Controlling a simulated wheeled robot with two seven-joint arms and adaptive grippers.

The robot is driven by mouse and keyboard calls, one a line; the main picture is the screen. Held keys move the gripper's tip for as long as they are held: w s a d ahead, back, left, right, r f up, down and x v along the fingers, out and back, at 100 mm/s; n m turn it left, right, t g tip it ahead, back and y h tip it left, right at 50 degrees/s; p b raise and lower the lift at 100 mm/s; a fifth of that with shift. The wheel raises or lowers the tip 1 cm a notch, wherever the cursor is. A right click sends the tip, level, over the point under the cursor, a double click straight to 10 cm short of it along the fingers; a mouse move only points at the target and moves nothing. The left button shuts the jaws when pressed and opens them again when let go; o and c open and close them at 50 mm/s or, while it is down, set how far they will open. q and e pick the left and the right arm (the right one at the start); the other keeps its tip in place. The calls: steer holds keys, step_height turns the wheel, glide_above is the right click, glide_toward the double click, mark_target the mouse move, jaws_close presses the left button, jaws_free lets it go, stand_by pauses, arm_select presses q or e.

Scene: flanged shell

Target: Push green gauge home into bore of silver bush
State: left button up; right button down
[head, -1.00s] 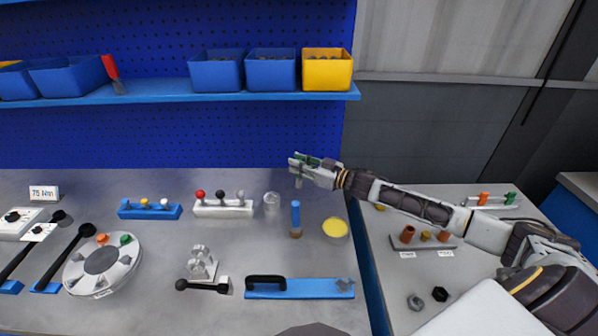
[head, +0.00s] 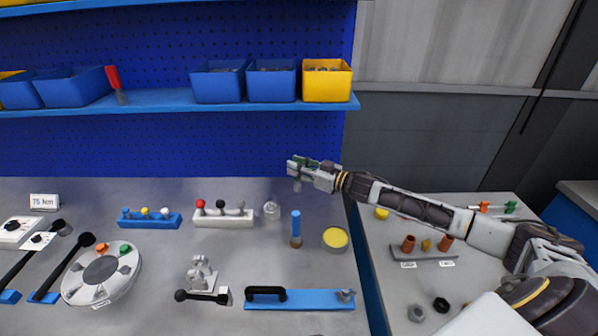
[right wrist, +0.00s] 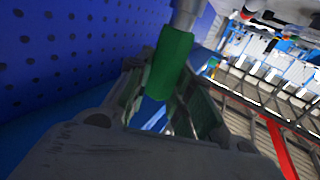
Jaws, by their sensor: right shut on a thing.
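My right gripper (head: 299,170) is raised above the back of the bench, near the blue pegboard. It is shut on the green gauge (head: 302,160), which also shows in the right wrist view (right wrist: 170,60) as a green handle with a silver end between the fingers. In the head view a silver end hangs below the fingers, clear of the bench. A small silver cylinder (head: 271,211), which looks like the silver bush, stands on the bench below and left of the gripper. Its bore is too small to make out. My left gripper is out of view.
A blue-handled tool (head: 296,228) stands upright near a yellow-topped round tin (head: 335,239). A white rack (head: 223,216) with knobs is left of the silver cylinder. A round flanged shell (head: 103,275) is at left. A blue shelf (head: 180,105) with bins hangs above.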

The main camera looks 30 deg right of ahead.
steer(key=w+a+r+p, duration=0.2)
steer(key=a+r, duration=0.3)
steer(key=r, duration=0.1)
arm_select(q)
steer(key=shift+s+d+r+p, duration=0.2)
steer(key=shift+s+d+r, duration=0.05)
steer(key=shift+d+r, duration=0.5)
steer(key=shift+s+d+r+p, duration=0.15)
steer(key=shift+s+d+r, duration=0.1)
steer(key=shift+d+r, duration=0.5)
arm_select(e)
steer(key=w+a+f, duration=0.1)
steer(key=a+f, duration=0.2)
steer(key=f, duration=0.3)
steer(key=shift+w+a+f, duration=0.25)
steer(key=shift+w+a, duration=0.05)
steer(key=shift+w, duration=0.05)
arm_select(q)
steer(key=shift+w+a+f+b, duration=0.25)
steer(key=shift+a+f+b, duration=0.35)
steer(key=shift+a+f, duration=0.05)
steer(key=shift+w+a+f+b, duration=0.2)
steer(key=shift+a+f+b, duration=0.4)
arm_select(e)
steer(key=shift+f, duration=2.85)
